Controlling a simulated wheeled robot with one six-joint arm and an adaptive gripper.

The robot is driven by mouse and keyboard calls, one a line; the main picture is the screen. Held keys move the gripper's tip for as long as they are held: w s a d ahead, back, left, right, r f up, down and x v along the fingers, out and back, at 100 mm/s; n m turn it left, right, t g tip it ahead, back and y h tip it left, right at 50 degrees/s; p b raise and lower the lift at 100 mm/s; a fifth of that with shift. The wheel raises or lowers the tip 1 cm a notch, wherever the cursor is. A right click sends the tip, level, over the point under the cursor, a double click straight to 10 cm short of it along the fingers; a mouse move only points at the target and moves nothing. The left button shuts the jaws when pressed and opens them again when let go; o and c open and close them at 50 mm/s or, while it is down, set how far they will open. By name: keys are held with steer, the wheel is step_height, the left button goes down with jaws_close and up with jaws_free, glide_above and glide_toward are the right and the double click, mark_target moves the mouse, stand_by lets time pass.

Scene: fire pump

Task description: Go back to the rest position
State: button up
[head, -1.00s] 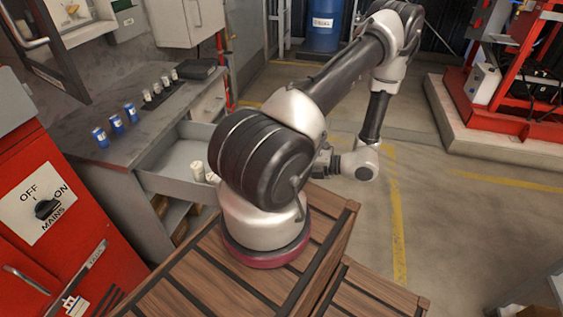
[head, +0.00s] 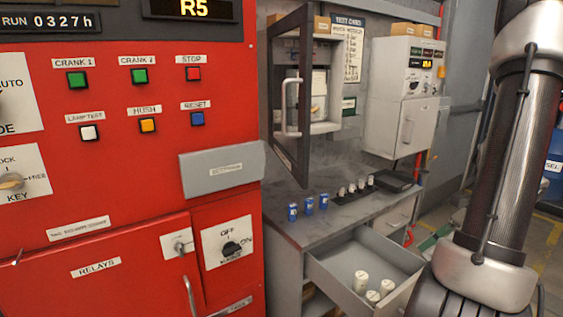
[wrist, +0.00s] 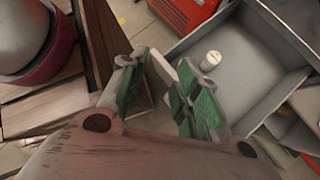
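My gripper (wrist: 160,78) shows in the wrist view. Its two green-padded fingers stand apart with a gap between them, and I see nothing held. Beyond it is the open grey drawer (wrist: 232,83) with a white cylinder (wrist: 210,61) inside. In the head view only part of my arm shows at the right edge, and my gripper is out of frame. The head view also shows the drawer (head: 335,273), pulled out of the bench, with white cylinders (head: 361,282) in it.
A red control panel (head: 130,190) fills the left of the head view. The grey bench (head: 330,228) carries blue cans (head: 309,205) and a row of white cylinders. A cabinet door (head: 290,100) stands open above.

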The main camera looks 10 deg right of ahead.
steer(key=a+r+n+h, duration=0.2)
steer(key=a+r+n, duration=0.2)
steer(key=n, duration=0.4)
steer(key=s+a+r+n+t+h, duration=0.1)
steer(key=a+r+n+h, duration=0.2)
steer(key=r+n, duration=0.4)
steer(key=a+r+n+t+h, duration=0.1)
steer(key=a+r+n+h, duration=0.2)
steer(key=r+n, duration=0.3)
steer(key=a+n, duration=0.1)
steer(key=n, duration=0.3)
steer(key=shift+s+a, duration=0.4)
